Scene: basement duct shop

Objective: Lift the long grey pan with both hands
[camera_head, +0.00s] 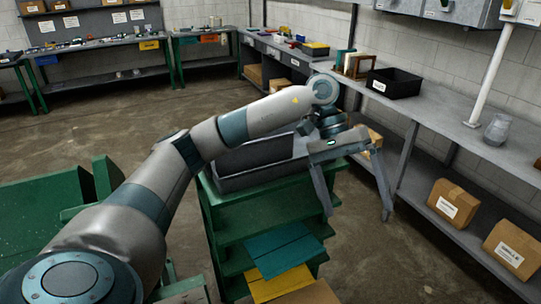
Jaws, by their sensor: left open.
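The long grey pan (255,174) sits on top of a green stepped stand (228,212) in the middle of the camera_head view. My left arm passes over it and hides part of its far side. My left gripper (358,214) is open and empty, with its two long fingers pointing down and spread wide. It shows to the right of the pan, by the stand's right side. I cannot tell whether a finger touches the pan. My right gripper is not in view.
A long grey bench along the right wall holds a black bin (394,83) and a clear jar (497,129); cardboard boxes (453,203) stand on its lower shelf. Teal and yellow sheets (284,249) stick out of the stand's lower levels. Open concrete floor lies behind the stand.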

